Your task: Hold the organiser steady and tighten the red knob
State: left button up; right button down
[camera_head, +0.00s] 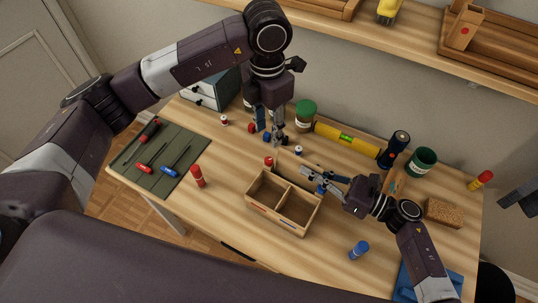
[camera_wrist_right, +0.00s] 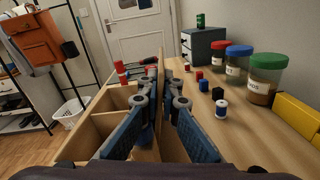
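The wooden organiser (camera_head: 276,222) stands on the desk, its compartments open upward; it also shows in the right wrist view (camera_wrist_right: 104,124). A small red knob (camera_head: 268,161) shows at its back left corner. My left gripper (camera_head: 277,146) points down above and behind the organiser, close to the knob in the picture; its fingers look apart, with nothing seen between them. My right gripper (camera_head: 309,178) reaches in from the right at the organiser's back wall. In the right wrist view its fingers (camera_wrist_right: 163,78) stand either side of that wall, seemingly with a gap.
A red marker (camera_head: 197,176) stands left of the organiser and a blue one (camera_head: 359,250) to its right. Small blocks, spools, a green-lidded jar (camera_head: 305,113) and a yellow level (camera_head: 346,139) lie behind. A green mat (camera_head: 186,179) holds screwdrivers.

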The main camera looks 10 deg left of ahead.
aim_at(268, 160)
pick_arm(q)
notch_tip(268, 160, down, 12)
jog(key=shift+r, duration=0.1)
dwell(0.4)
jog(key=shift+c, duration=0.2)
grip_shut()
